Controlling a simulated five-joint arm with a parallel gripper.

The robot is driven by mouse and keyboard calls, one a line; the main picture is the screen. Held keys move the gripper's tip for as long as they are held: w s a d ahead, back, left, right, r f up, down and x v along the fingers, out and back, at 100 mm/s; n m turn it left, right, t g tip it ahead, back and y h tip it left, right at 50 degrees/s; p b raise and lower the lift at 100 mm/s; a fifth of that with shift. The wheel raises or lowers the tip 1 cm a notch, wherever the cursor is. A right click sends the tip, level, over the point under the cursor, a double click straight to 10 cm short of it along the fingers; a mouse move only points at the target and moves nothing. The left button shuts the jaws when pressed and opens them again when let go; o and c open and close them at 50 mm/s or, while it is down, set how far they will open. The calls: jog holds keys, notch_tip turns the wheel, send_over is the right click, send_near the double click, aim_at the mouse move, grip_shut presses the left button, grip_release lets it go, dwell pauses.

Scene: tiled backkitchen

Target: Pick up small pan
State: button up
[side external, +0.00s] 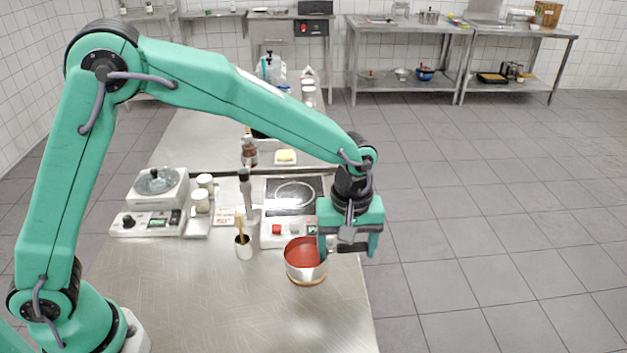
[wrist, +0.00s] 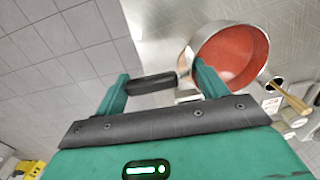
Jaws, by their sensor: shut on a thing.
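The small pan (side external: 305,262) has a red inside, a metal outside and a dark handle (side external: 352,247) pointing right. It is upright near the counter's right edge, just above or on a round tan mat (side external: 308,282); I cannot tell if they touch. My gripper (side external: 347,243) is above the handle with its fingers wide apart, shut on the pan lengthwise along the handle. In the wrist view the handle (wrist: 152,83) lies between the fingers (wrist: 160,84). One finger is at the handle's free end, the other overlaps the pan's (wrist: 232,57) near rim.
Behind are a hot plate (side external: 292,196), a control box with red button (side external: 280,232), jars (side external: 201,200) and a scale (side external: 148,222). The front counter (side external: 235,315) is clear; the floor lies beyond its right edge.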

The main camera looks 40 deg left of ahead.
jog(key=s+d+r, duration=0.3)
jog(key=s, duration=0.2)
jog(key=shift+d+r, duration=0.4)
jog(key=w+a+f, duration=0.1)
jog(key=w+a, duration=0.7)
jog(key=w+a+f, duration=0.1)
jog(key=w+a, duration=0.7)
jog(key=w+a+f, duration=0.2)
jog(key=w+a, duration=0.6)
jog(key=shift+a, duration=0.45)
jog(key=shift+f, duration=0.1)
jog(key=shift+f, duration=0.15)
